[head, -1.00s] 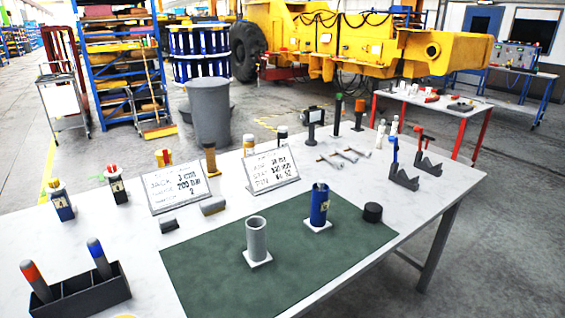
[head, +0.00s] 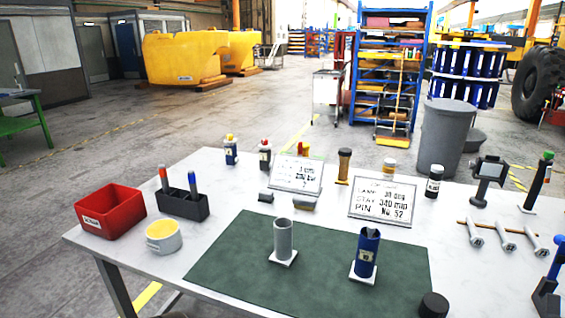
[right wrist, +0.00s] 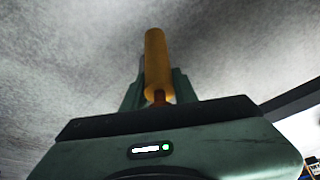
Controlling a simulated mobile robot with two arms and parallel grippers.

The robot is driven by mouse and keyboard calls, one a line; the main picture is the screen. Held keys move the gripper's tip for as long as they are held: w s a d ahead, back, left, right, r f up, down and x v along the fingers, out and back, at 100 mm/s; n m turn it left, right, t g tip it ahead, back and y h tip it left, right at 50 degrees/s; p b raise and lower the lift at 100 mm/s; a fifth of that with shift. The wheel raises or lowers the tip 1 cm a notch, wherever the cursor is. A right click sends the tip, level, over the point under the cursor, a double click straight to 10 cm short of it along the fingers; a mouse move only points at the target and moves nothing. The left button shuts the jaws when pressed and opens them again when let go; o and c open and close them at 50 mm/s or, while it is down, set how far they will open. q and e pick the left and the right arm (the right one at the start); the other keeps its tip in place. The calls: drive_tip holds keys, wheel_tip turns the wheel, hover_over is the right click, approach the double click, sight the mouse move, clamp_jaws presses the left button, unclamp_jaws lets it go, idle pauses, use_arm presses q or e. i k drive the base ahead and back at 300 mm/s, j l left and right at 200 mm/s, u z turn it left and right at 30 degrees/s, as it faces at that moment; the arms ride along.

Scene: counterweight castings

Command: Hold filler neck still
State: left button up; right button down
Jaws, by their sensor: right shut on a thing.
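A grey open tube (head: 284,238) stands upright on a small white square base on the green mat (head: 225,275). To its right a blue labelled cylinder (head: 366,258) stands on a similar base, with a grey piece in its open top. I cannot tell which of them is the filler neck. In the right wrist view my right gripper (right wrist: 158,98) is shut on an amber-yellow cylinder (right wrist: 156,60) with a narrower brown end towards me. The cylinder points away from the wrist over a blurred grey surface. Neither gripper shows in the head view.
A red bin (head: 110,212), a yellow-and-white round container (head: 163,237) and a dark holder (head: 182,205) with two markers stand at the left. Two sign cards (head: 383,201) stand behind the mat. A black puck (head: 433,305) is at the mat's right corner. The mat's left part is bare.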

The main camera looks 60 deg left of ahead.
sight(284, 257)
drive_tip(key=l+u, duration=0.1)
drive_tip(key=u, duration=0.35)
drive_tip(key=l+u, duration=0.15)
drive_tip(key=u, duration=0.3)
drive_tip(key=l+u, duration=0.15)
drive_tip(key=u, duration=0.35)
drive_tip(key=l+u, duration=0.15)
drive_tip(key=u, duration=0.3)
